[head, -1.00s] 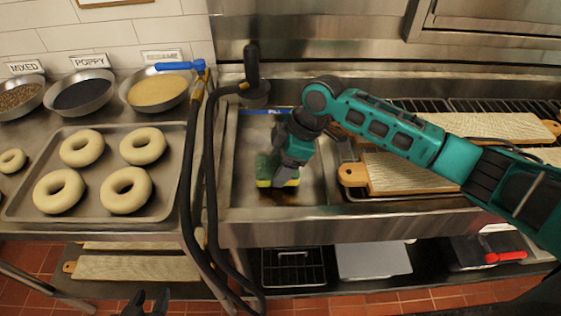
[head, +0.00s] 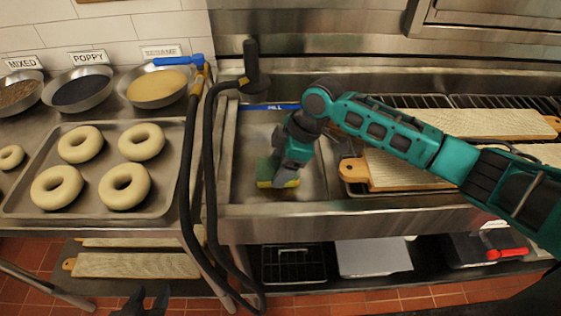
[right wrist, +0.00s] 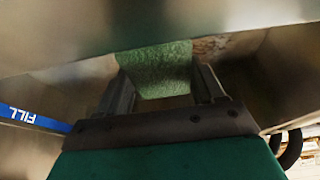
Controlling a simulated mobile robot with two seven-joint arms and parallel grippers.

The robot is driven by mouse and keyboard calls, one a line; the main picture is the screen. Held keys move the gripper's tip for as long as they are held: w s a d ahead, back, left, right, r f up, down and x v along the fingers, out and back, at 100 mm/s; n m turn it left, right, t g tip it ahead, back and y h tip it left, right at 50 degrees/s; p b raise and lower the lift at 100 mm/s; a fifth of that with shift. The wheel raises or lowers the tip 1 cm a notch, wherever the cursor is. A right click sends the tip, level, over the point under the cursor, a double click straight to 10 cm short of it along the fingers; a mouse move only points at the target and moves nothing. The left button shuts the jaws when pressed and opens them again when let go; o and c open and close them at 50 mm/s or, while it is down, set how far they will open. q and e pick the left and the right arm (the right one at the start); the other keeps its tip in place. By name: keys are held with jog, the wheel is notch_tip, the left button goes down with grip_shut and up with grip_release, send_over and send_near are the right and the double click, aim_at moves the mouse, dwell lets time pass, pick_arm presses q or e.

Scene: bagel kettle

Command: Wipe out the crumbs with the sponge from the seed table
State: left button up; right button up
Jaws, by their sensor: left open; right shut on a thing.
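My right gripper (head: 284,162) is shut on a green and yellow sponge (head: 264,170). The sponge is low inside the steel basin (head: 245,140), near its front wall; I cannot tell whether it touches the bottom. In the right wrist view the green sponge (right wrist: 160,68) sits between the fingers. The seed table (head: 100,226) is at the left, and I cannot make out crumbs on it. My left gripper (head: 142,302) is open and empty at the bottom edge, in front of that table.
A tray (head: 100,207) of bagels and bowls of seeds (head: 158,86) stand on the seed table. A black hose (head: 189,150) hangs between table and basin. Wooden boards (head: 400,172) lie right of the basin, under my right arm. A blue FILL strip (head: 262,106) marks the basin's back.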

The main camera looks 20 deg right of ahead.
jog(key=shift+s+a+r+p, duration=0.15)
jog(key=shift+s+a+p, duration=0.1)
jog(key=shift+s+p, duration=0.7)
jog(key=shift+s+a+p, duration=0.1)
jog(key=shift+s+p, duration=0.1)
jog(key=shift+p, duration=0.2)
jog(key=shift+s+a, duration=0.2)
jog(key=shift+s, duration=0.6)
jog(key=shift+s+a+f, duration=0.1)
jog(key=shift+s+a, duration=0.1)
jog(key=shift+s, duration=0.4)
jog(key=shift+s+a+f, duration=0.1)
jog(key=shift+s+a, duration=0.05)
jog(key=shift+s, duration=0.5)
jog(key=shift+s+a+f, duration=0.1)
jog(key=shift+s+a, duration=0.1)
jog(key=shift+s, duration=0.5)
jog(key=shift+f, duration=0.1)
